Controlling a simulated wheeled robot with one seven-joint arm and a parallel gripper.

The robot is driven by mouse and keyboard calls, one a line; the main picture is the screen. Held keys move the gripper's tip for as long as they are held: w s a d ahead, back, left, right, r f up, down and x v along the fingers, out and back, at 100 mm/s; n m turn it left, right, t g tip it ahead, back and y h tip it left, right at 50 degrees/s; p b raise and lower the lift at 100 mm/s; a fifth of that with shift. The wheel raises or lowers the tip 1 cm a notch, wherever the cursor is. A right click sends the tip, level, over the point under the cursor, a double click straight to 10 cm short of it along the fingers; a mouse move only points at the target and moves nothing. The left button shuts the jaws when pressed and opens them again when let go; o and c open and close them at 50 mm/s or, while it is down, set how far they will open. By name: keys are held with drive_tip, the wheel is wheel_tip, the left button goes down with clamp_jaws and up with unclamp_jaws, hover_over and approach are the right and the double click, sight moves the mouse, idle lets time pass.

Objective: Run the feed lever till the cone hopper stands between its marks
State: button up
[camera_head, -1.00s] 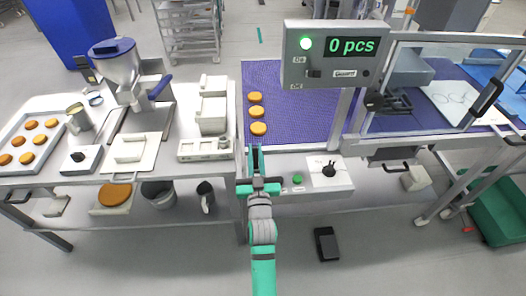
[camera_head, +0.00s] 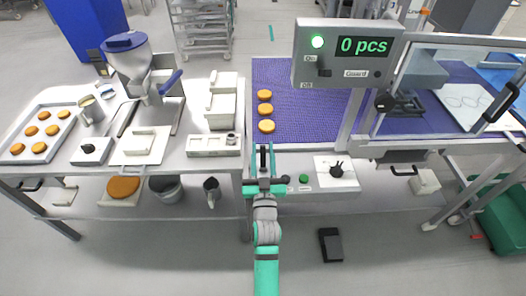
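The cone hopper (camera_head: 133,66) is a grey metal cone with a blue lid, on a stand on the left table. A lever with a blue handle (camera_head: 170,83) sticks out at its right side; it looks like the feed lever. The marks and the fill level are too small to make out. My gripper (camera_head: 265,150) points away from me over the front edge between the left table and the conveyor, well right of the hopper and lever. Its two dark fingers stand a little apart with nothing seen between them.
A tray of orange rounds (camera_head: 14,148) lies at the left. A white scale-like block (camera_head: 139,146) and grey holders (camera_head: 222,105) stand around the hopper. The purple conveyor (camera_head: 300,115) carries three rounds. A counter panel (camera_head: 347,55) reading "0 pcs" overhangs it.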

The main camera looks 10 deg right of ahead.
drive_tip(key=v, duration=1)
drive_tip(key=shift+s+a+f, duration=0.1)
drive_tip(key=shift+s+a, duration=0.05)
drive_tip(key=shift+s, duration=0.25)
